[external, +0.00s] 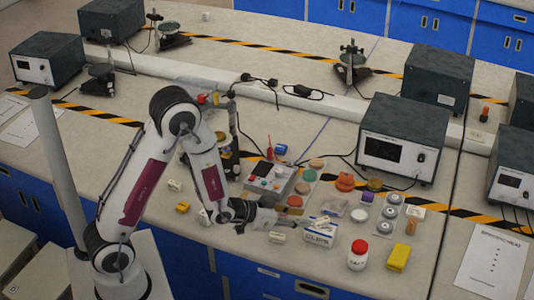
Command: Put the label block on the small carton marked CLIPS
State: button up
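The small white carton marked CLIPS (318,239) stands near the front edge of the bench, right of the arm's end. My gripper (298,216) is dark, lies roughly level and points right, its tip just left of and behind the carton. The fingers are too small to tell whether they are open or hold anything. A small pale block (277,238) lies on the bench just below the gripper in the picture. Another small pale block (174,185) lies further left. I cannot tell which one is the label block.
A red-capped white bottle (357,257) and a yellow block (398,257) stand right of the carton. A clear bag (334,206) and a white round lid (360,215) lie behind it. A grey device with buttons (269,181) stands behind the gripper. The bench's front edge is close.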

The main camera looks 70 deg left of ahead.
jog(key=shift+r, duration=0.1)
jog(key=s+d+r+g, duration=0.2)
jog(key=s+r+g, duration=0.2)
jog(key=s+r, duration=0.85)
jog(key=s+d+r+g, duration=0.1)
jog(key=s+r, duration=0.1)
jog(key=s, duration=0.7)
jog(key=s+d+r+g, duration=0.1)
jog(key=s+r, duration=0.2)
jog(key=s, duration=0.7)
jog(key=shift+s+r+g, duration=0.3)
jog(key=shift+r+g, duration=0.05)
jog(key=shift+g, duration=0.05)
